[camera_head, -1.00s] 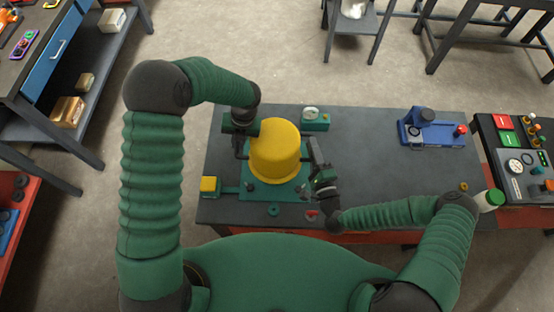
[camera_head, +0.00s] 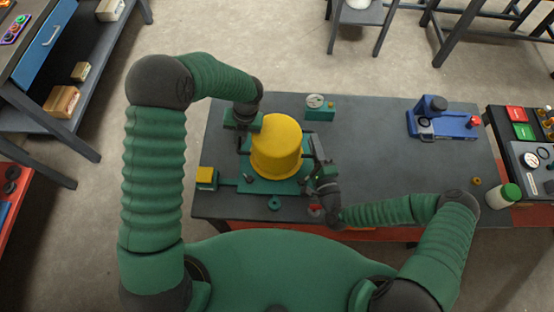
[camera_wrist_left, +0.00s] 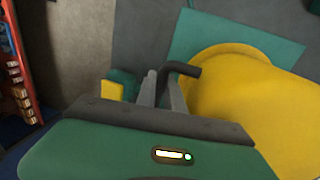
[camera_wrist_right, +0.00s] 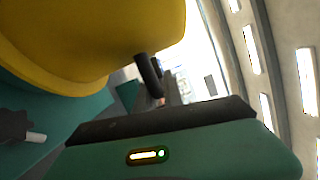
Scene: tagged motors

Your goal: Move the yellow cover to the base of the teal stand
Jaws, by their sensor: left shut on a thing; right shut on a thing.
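The yellow cover (camera_head: 277,145) is a round dome with a flange, upright over the teal stand's flat base plate (camera_head: 245,183). I cannot tell whether its rim touches the plate. My left gripper (camera_head: 243,142) is at the cover's left side, shut on its dark bent handle (camera_wrist_left: 186,69). My right gripper (camera_head: 314,165) is at the right side, shut on the other dark handle (camera_wrist_right: 149,75). The cover also fills the right of the left wrist view (camera_wrist_left: 250,110) and the upper left of the right wrist view (camera_wrist_right: 90,40). The plate's middle is hidden under the cover.
A yellow-topped teal block (camera_head: 205,176) joins the plate at left. A teal gauge box (camera_head: 319,107) stands behind. A small teal ring (camera_head: 274,203) lies in front. The tabletop's right middle is clear.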

